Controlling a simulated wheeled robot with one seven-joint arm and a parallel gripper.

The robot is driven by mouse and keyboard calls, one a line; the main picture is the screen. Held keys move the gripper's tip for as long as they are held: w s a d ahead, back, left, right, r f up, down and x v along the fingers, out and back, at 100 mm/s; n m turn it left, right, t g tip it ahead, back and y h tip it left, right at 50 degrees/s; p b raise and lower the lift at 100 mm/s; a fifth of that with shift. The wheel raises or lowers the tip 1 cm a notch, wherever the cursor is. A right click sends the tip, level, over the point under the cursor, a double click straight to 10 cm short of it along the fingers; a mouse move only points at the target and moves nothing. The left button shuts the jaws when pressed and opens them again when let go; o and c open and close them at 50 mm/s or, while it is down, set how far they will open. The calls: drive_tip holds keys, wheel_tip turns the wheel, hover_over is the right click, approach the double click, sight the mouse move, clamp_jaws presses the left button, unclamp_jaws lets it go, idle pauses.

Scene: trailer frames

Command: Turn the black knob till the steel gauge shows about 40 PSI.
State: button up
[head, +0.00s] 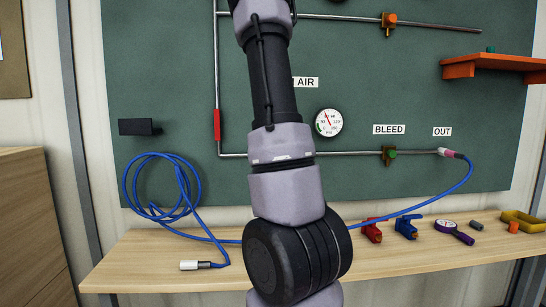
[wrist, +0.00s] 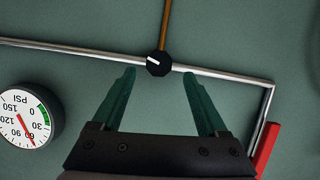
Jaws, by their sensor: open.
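The black knob (wrist: 165,66) is faceted with a white mark pointing up-left, and sits on a steel pipe in the wrist view. It is hidden behind my arm in the head view. My gripper (wrist: 160,73) is open, its green fingers on either side, with the knob just past the fingertips, centred in the gap. I cannot tell whether they touch. The steel gauge (wrist: 27,112) is at the left, upside down in the wrist view. It also shows in the head view (head: 329,122), its red needle near 60 PSI.
Steel pipes (head: 350,152) run along the green board, with a red sleeve (head: 217,125) on the upright one. Below, the wooden bench (head: 150,260) holds the blue hose (head: 128,189), a red part (head: 372,232) and a blue part (head: 405,228). An orange shelf (head: 490,66) juts out right.

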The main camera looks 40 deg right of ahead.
drive_tip(key=shift+x, duration=2.35)
clamp_jaws()
